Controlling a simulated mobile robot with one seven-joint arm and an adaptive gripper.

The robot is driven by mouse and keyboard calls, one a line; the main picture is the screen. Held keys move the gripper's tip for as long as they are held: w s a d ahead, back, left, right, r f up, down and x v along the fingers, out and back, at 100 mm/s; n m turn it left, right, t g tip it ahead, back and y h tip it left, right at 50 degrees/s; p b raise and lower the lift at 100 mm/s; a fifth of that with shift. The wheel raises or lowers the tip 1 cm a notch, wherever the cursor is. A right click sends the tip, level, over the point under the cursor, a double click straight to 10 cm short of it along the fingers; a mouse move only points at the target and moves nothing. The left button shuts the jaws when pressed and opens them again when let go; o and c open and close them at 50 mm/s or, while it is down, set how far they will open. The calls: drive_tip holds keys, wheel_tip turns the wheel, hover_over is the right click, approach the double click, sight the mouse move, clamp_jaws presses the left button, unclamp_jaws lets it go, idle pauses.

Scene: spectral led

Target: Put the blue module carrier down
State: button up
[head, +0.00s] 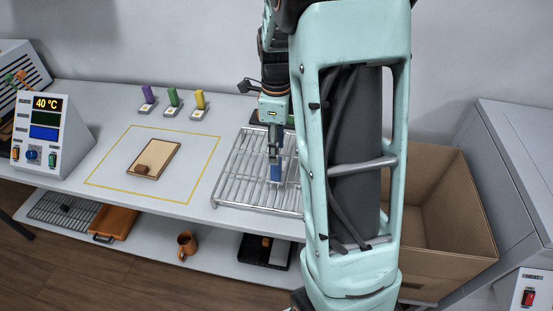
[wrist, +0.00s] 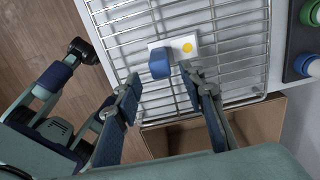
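The blue module carrier (head: 276,173) stands upright on the wire rack (head: 232,172) in the head view. In the wrist view the carrier (wrist: 160,62) shows its blue top, with its white base and a yellow dot lying on the rack bars (wrist: 118,20). My gripper (wrist: 161,76) is open, with one finger on each side of the carrier and a visible gap to it on both sides. In the head view my gripper (head: 275,156) is directly above the carrier, pointing down. My arm hides the right part of the rack.
Purple (head: 148,95), green (head: 172,98) and yellow (head: 200,100) carriers stand at the back of the table. A tan board (head: 168,160) with a brown block lies inside a yellow outline. A cardboard box (head: 440,215) is right of the rack. A control box (head: 50,140) stands left.

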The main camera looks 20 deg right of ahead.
wheel_tip(320, 180, up, 5)
drive_tip(key=shift+r, duration=0.2)
drive_tip(key=shift+d, duration=0.1)
idle(0.4)
